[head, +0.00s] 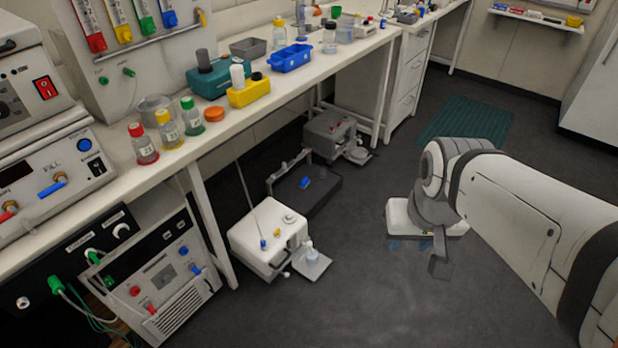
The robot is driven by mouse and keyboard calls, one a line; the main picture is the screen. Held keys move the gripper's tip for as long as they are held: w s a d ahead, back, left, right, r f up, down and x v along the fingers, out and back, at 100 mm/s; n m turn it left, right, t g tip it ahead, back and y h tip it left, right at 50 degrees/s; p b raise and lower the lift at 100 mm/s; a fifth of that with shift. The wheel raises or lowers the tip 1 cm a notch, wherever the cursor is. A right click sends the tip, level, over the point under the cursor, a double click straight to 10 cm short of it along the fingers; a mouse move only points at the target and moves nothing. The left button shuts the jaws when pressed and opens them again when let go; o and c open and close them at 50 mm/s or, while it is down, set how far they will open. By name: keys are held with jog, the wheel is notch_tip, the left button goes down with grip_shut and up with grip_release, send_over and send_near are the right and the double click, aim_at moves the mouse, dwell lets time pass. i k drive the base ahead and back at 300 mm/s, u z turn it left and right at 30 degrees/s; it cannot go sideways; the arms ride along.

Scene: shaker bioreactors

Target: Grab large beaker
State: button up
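My arm reaches in from the right edge. My gripper (440,262) hangs low over the dark floor at right of centre, well away from the bench. Only its dark end shows, and whether its fingers are apart is too small to tell. No large beaker is clearly identifiable.
The white bench (222,128) runs along the left, with red-, yellow- and green-capped bottles, a blue tray (290,58) and a yellow rack (249,93). The white floor device (268,237) and grey equipment (331,135) stand below. A white object (399,215) lies behind my gripper. Open floor lies in front.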

aim_at(312, 257)
jog(key=u, duration=0.05)
jog(key=i, duration=1)
jog(key=u, duration=0.05)
